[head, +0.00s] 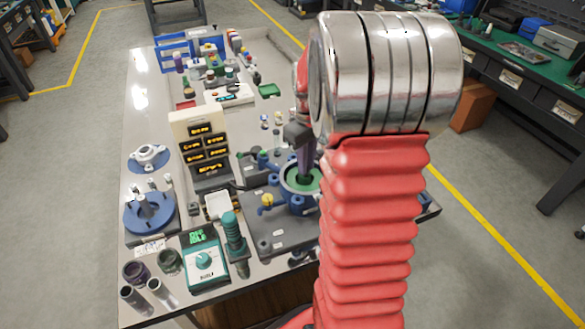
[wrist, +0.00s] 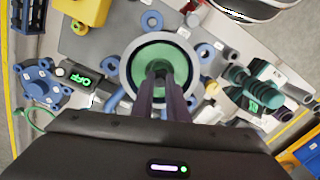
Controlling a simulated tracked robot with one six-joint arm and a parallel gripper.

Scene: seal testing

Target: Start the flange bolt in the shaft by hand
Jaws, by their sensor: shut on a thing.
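My gripper (wrist: 160,76) points down over the middle of a blue round housing with a green face and a pale rim (wrist: 127,72). In the head view my gripper (head: 304,178) reaches into the same housing (head: 287,190). The purple fingers are shut on a small dark piece at their tips, which I take as the flange bolt (wrist: 158,66). Most of the bolt is hidden by the fingers. The shaft end lies under the fingertips and cannot be made out, so I cannot tell whether the bolt touches it.
The housing stands on a grey base plate (head: 262,238) with blue clamps around it. A display panel (head: 200,140) rises behind. My red arm covers the right side of the bench.

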